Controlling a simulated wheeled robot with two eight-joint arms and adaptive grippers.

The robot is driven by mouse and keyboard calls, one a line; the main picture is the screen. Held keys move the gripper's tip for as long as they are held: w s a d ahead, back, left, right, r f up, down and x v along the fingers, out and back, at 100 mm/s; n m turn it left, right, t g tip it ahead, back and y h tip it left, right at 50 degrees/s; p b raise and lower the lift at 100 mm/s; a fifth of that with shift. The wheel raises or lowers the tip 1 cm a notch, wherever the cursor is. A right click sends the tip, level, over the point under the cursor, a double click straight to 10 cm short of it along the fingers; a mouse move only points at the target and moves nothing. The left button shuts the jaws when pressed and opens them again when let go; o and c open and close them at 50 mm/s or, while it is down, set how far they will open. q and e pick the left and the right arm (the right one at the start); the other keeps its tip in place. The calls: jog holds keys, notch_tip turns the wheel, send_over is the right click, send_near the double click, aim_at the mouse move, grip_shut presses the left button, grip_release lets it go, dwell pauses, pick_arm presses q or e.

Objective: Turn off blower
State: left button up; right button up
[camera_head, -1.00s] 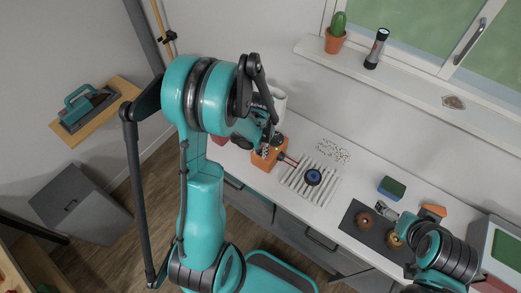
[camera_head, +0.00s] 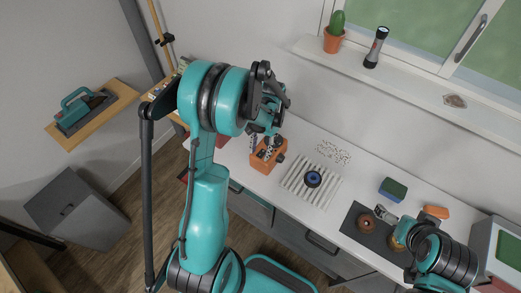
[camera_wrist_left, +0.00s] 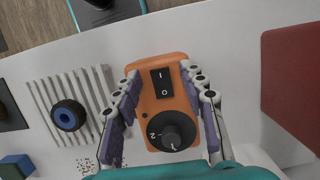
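An orange box (camera_head: 267,156) with a black dial stands on the white bench; I take it to be the blower. In the left wrist view the orange box (camera_wrist_left: 162,108) shows a black rocker switch (camera_wrist_left: 161,82) marked I and O, and a black dial (camera_wrist_left: 171,131) below it. Which side of the rocker is pressed I cannot tell. My left gripper (camera_head: 266,143) is over the box. In the wrist view the left gripper (camera_wrist_left: 160,78) is open, its purple-padded fingers overlapping both side edges of the box; contact is unclear. My right gripper (camera_head: 400,232) is near the dark mat, its fingers unclear.
A black wheel with a blue hub (camera_head: 313,179) lies on a ribbed white rack (camera_head: 325,188), right of the box. Small scattered parts (camera_head: 333,152) lie behind. A green-blue block (camera_head: 393,189) and dark mat (camera_head: 362,232) are farther right. A red item (camera_wrist_left: 290,88) lies on the box's other side.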

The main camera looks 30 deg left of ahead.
pick_arm(q)
jog(key=v, duration=1.2)
jog(key=s+d+f+t+b, duration=0.5)
jog(key=s+d+t+b, duration=0.5)
jog(key=s, duration=0.3)
jog(key=shift+s+f+n+b, duration=0.2)
jog(key=shift+s+n+b, duration=0.2)
jog(key=shift+b, duration=0.45)
jog(key=shift+d, duration=0.15)
